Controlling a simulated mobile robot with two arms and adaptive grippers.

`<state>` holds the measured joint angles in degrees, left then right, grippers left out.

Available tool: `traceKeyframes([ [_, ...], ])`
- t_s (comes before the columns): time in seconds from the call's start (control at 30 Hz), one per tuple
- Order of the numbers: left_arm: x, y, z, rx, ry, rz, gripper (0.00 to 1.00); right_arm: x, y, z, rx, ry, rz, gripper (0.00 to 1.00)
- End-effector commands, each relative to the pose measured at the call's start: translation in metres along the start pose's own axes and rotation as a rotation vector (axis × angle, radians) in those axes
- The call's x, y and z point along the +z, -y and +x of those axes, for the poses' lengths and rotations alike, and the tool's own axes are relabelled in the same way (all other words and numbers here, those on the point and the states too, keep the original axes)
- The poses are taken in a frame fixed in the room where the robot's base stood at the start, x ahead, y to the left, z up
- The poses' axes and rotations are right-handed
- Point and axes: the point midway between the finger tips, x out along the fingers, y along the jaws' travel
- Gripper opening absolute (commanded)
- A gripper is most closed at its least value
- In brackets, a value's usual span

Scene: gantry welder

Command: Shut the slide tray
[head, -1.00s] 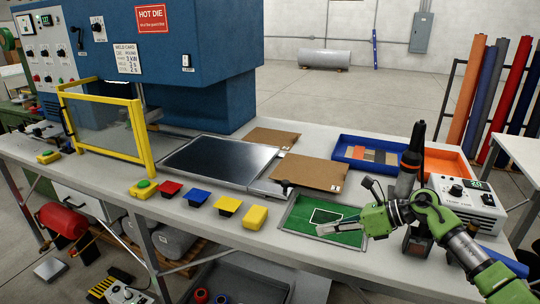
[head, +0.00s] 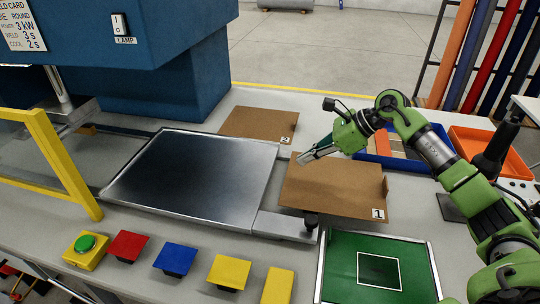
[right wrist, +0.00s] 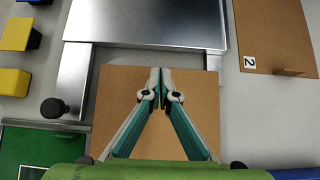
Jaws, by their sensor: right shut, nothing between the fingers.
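The slide tray (head: 195,182) is a flat dark metal plate standing out on the bench to the right of the yellow-framed guard. A pale metal bar (head: 283,227) at its right end carries a black knob (head: 311,221). The right wrist view shows the plate (right wrist: 145,22) at the top and the knob (right wrist: 52,108) at the left. My right gripper (head: 303,157) is shut and empty, above the brown board marked 1 (head: 325,188), pointing at the tray's right end. In the right wrist view its fingertips (right wrist: 161,72) meet just short of the tray's edge. My left gripper is out of view.
Green (head: 83,244), red, blue and yellow controls line the bench front. A green-floored tray (head: 335,250) lies front right. Board 2 (head: 258,123) lies behind the slide tray. The yellow guard frame (head: 60,150) and blue welder (head: 165,90) stand at left.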

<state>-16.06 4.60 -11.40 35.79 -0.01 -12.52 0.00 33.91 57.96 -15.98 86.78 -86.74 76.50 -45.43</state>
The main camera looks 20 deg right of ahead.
Motion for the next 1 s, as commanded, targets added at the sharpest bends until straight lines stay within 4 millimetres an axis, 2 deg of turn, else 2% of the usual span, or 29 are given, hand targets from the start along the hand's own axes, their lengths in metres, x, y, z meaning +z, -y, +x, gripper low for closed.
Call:
traceKeyframes([
  [0.03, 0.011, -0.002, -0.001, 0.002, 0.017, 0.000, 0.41, 0.000, 0.000, 0.001, 0.001, -0.002, -0.002, 0.00],
  [0.1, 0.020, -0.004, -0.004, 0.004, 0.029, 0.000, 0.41, 0.001, -0.001, 0.006, 0.002, -0.002, -0.002, 0.00],
  [0.23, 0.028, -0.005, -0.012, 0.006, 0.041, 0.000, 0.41, 0.002, -0.002, 0.024, 0.004, 0.000, -0.001, 0.00],
  [0.47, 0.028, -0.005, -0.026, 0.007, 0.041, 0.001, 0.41, 0.003, -0.001, 0.067, 0.004, 0.001, 0.001, 0.00],
  [0.6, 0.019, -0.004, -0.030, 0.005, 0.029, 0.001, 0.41, 0.002, -0.001, 0.086, 0.002, 0.000, 0.000, 0.00],
  [0.77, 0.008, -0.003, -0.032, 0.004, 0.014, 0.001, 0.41, 0.001, 0.000, 0.098, 0.000, 0.000, -0.001, 0.00],
  [1.0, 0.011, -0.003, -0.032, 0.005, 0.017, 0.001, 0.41, 0.000, 0.000, 0.100, -0.001, -0.002, -0.002, 0.00],
])
